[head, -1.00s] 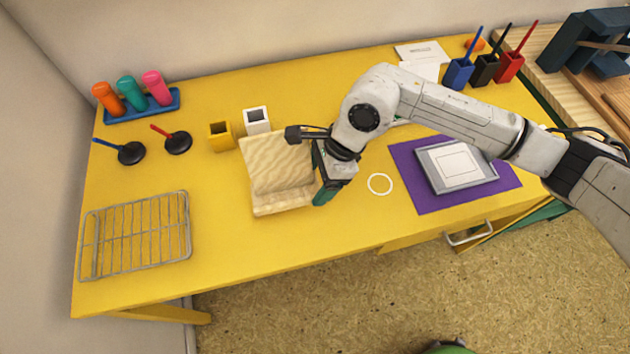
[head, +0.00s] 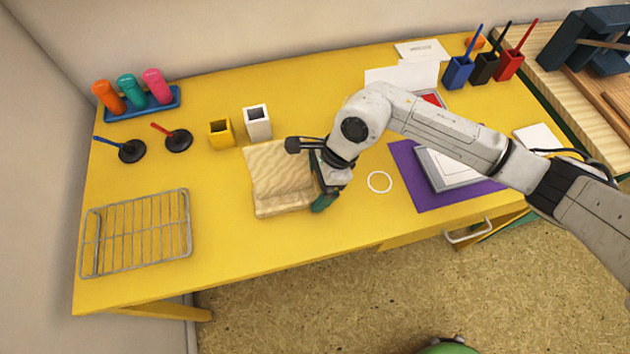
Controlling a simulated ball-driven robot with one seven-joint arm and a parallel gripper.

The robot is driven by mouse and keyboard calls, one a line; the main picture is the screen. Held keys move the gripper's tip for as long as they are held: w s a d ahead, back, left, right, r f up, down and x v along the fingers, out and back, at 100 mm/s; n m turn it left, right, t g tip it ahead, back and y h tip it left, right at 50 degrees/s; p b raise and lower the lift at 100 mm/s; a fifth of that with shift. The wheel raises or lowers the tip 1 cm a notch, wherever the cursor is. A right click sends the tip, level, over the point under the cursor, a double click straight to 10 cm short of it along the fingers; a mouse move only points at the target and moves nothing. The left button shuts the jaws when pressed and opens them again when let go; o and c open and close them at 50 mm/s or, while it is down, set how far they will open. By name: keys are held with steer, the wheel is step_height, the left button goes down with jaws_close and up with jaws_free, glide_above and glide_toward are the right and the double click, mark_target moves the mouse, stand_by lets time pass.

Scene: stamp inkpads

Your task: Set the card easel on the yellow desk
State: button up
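The card easel (head: 278,172), a pale wood-grained piece with a sloping back and a front ledge, is at the middle-left of the yellow desk (head: 230,260). It appears to rest on the desk, though its underside is hidden. My gripper (head: 321,200), with green fingertips, is at the easel's right side, touching or very close to it. The easel and my wrist hide part of the fingers, so I cannot tell whether they grip its edge.
A yellow cup (head: 221,134) and white cup (head: 257,124) stand just behind the easel. A white ring (head: 379,182) and purple mat (head: 436,199) are right. The front desk area is clear.

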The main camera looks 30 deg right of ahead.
steer(key=shift+o, duration=0.8)
steer(key=shift+r, duration=0.2)
steer(key=v, duration=1.1)
steer(key=shift+d+r, duration=0.25)
steer(key=shift+r, duration=0.1)
steer(key=shift+c, duration=0.4)
